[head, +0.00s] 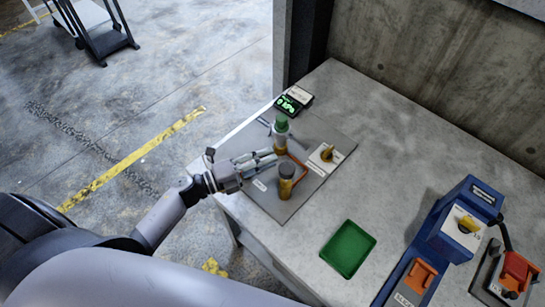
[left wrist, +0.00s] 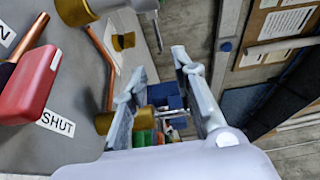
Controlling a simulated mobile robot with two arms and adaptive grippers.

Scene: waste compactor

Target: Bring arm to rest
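My left gripper (head: 262,162) reaches in from the left over the grey panel (head: 315,195) on the table. Its fingers point at the space between a brass post with a green top (head: 281,126) and a brass cylinder with a dark top (head: 286,178). In the left wrist view the two fingers (left wrist: 158,68) stand apart with nothing held between them. A brass fitting (left wrist: 103,122) lies close behind the left finger; I cannot tell if they touch. A red handle (left wrist: 27,87) lies beside a label reading SHUT (left wrist: 56,124). My right gripper is not in view.
A display with green digits (head: 286,105) stands behind the panel. A green tray (head: 348,249) and a blue unit (head: 455,220) are farther right. The back of the table (head: 415,135) is clear.

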